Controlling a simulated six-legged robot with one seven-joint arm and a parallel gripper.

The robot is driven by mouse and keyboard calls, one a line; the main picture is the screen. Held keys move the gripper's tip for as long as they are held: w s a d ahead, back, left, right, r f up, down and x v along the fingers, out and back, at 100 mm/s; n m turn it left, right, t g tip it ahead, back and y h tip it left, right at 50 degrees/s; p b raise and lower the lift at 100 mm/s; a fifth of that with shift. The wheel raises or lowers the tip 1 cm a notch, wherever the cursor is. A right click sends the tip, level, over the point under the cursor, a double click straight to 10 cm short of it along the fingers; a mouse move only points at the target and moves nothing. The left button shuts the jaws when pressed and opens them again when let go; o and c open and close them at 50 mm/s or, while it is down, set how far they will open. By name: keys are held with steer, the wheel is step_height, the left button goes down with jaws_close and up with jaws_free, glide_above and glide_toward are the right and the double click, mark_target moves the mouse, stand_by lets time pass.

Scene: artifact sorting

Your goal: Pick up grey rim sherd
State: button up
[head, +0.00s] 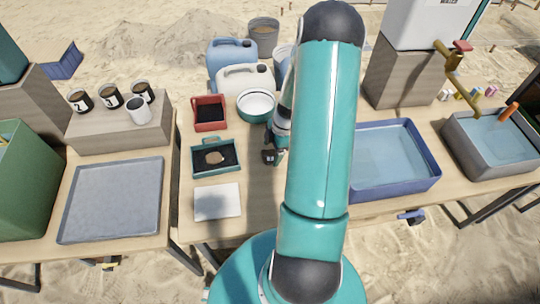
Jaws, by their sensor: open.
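A small tan-grey sherd-like piece (215,157) lies in a teal-rimmed tray (195,172) with a dark lining, on the middle table. It is too small to tell whether it is the grey rim sherd. My gripper (270,157) is to the right of this tray, over the table, partly hidden behind my teal arm. Its dark fingers look open, with nothing seen between them.
A red tray (209,126) and a white-and-teal bowl (256,120) stand behind the teal tray; a white sheet (217,202) lies in front. A blue basin (428,176) is right, a grey tray (115,200) left. Jugs (232,52) stand at the back.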

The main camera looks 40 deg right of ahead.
steer(key=shift+a+f, duration=0.1)
steer(key=shift+f, duration=0.25)
steer(key=c, duration=1)
steer(key=shift+r, duration=0.1)
steer(key=shift+c, duration=0.2)
